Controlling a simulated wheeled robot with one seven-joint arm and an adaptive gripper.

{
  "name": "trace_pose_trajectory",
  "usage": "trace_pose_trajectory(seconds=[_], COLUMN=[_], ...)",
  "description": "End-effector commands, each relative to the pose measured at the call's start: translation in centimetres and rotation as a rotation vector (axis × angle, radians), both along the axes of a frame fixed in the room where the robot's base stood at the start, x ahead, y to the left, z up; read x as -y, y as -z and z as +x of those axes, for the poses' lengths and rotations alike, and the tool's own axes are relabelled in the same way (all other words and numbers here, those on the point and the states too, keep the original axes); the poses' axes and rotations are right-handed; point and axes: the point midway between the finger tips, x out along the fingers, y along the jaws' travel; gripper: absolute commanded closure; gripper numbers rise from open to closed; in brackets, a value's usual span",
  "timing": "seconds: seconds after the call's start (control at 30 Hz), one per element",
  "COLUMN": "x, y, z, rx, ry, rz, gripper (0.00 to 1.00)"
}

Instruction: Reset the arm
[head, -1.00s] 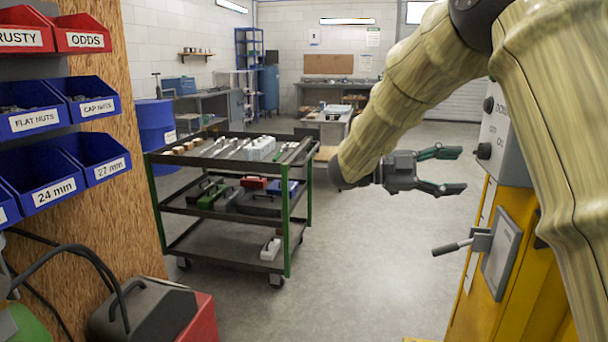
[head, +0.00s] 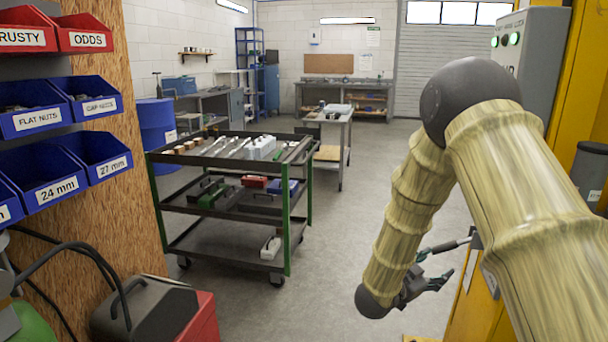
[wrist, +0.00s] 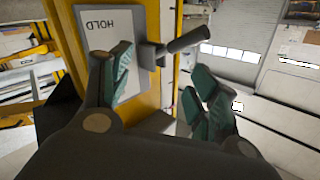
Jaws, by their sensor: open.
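My gripper (head: 436,268) is low at the lower right of the head view, beside the yellow cabinet (head: 468,310). In the wrist view its two green-padded fingers (wrist: 160,92) are spread apart with nothing between them. A grey lever handle (wrist: 190,40) on the cabinet shows beyond the fingertips, next to a plate marked HOLD (wrist: 112,35). In the head view the lever (head: 452,245) is close to the fingers. I cannot tell whether they touch.
A green-framed cart (head: 225,240) with tools stands left of my arm. Blue and red bins (head: 60,190) line the left edge, above a red and grey machine (head: 160,315). The control box (head: 530,60) is at upper right. Open floor (head: 335,225) lies between cart and arm.

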Motion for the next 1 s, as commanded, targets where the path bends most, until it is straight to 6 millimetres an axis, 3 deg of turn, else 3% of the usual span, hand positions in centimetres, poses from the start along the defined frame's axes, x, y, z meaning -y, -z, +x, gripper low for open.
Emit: trace_pose_trajectory(seconds=[0.03,0.1,0.27,0.5,0.67,0.8,1.0], x=[-0.2,-0.7,-2.1,-4.7,-6.5,-8.1,-9.9], y=[3.0,6.9,15.4,26.2,31.8,35.6,38.4], z=[-0.7,-1.6,-5.2,-13.3,-20.4,-27.4,-36.8], rx=[-0.068,-0.16,-0.372,-0.684,-0.889,-1.067,-1.283], ry=[-0.052,-0.131,-0.295,-0.511,-0.639,-0.745,-0.869], rz=[0.012,0.032,0.089,0.196,0.277,0.358,0.464], gripper=[0.39,0.39,0.39,0.39,0.39,0.39,0.39])
